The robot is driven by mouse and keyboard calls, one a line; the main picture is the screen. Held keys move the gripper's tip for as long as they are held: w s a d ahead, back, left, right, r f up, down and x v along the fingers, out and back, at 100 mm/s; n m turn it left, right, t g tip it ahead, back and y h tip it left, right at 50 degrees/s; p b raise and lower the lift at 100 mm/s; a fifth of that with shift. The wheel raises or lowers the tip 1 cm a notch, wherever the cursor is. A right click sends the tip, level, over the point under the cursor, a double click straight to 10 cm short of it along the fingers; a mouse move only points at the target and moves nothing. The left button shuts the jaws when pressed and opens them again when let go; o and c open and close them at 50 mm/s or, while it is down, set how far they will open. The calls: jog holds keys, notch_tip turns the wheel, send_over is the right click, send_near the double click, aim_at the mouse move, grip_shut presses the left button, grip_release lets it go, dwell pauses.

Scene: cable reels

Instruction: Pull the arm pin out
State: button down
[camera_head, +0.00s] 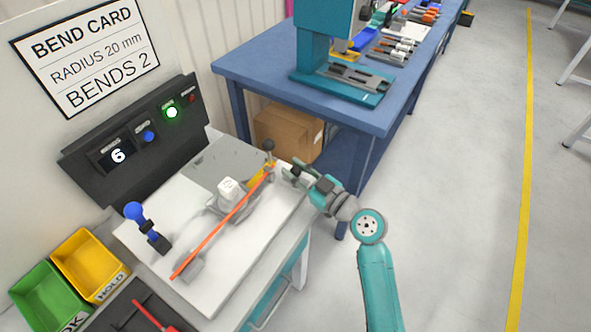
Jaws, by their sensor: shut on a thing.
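My gripper (289,172) is at the right end of the bending fixture, by the yellow arm (261,173). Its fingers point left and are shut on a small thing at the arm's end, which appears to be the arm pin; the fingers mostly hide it. I cannot tell how far the pin sits in its hole. A dark round knob (268,145) on a short post stands just left of and behind the gripper. A long orange rod (222,223) lies across the fixture, its far end by the yellow arm.
The white bench (235,278) carries a white block (229,188) and a blue-knobbed lever (135,211). A black panel (135,140) shows 6 and a lit green lamp. Yellow (92,263) and green (42,295) bins are front left. A blue table (270,88) stands behind; open floor is right.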

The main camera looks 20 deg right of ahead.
aim_at(296, 168)
jog(key=shift+r, duration=1.55)
jog(key=c, duration=0.9)
grip_release()
jog(key=shift+o, duration=0.2)
jog(key=shift+f, duration=0.1)
jog(key=shift+s+d, duration=0.2)
jog(key=shift+s, duration=0.1)
jog(key=v, duration=1.1)
jog(key=shift+s, duration=0.15)
